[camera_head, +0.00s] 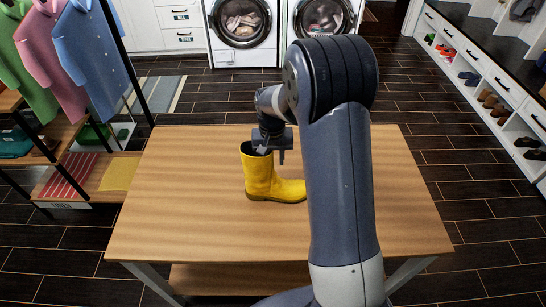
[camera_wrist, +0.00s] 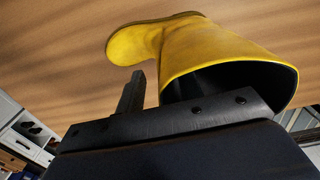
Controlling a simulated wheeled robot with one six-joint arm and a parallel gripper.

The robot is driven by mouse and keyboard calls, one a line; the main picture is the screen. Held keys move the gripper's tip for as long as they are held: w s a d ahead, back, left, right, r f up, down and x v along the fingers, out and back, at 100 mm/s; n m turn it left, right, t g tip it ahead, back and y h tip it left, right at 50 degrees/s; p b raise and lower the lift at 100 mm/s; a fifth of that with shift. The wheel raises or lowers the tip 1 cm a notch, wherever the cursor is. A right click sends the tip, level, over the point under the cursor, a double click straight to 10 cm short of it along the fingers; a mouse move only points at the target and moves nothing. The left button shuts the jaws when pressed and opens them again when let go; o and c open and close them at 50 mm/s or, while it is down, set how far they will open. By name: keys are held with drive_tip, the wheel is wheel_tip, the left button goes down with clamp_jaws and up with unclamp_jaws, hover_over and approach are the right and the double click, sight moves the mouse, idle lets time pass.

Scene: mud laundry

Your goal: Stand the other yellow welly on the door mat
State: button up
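A yellow welly (camera_head: 262,180) stands upright on the wooden table, its toe to the right in the head view. In the wrist view the welly (camera_wrist: 200,50) shows its dark open top towards the camera. My gripper (camera_head: 270,150) is at the welly's top, pointing down. One finger shows beside the shaft with a small gap between them; the other finger is hidden, perhaps in the boot opening. The fingers look apart. A grey striped mat (camera_head: 160,93) lies on the floor at the back left; I cannot tell if it is the door mat. No second welly is seen.
The table (camera_head: 190,220) is otherwise clear where visible; my arm hides part of it. A coat rack with a low shelf (camera_head: 120,172) stands at left. Two washers (camera_head: 243,55) are at the back. A shoe bench (camera_head: 480,70) runs along the right, with open floor before it.

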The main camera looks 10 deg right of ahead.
drive_tip(key=shift+o, duration=0.3)
wheel_tip(320, 180, up, 12)
drive_tip(key=shift+a+f+b, duration=0.15)
drive_tip(key=shift+f+b, duration=0.1)
drive_tip(key=shift+b, duration=0.4)
drive_tip(key=shift+o, duration=0.4)
wheel_tip(320, 180, down, 3)
drive_tip(key=shift+r+b, duration=0.15)
drive_tip(key=shift+b, duration=0.3)
drive_tip(key=shift+w+f, duration=0.15)
drive_tip(key=shift+f, duration=0.05)
wheel_tip(320, 180, down, 10)
drive_tip(key=shift+p, duration=0.8)
clamp_jaws()
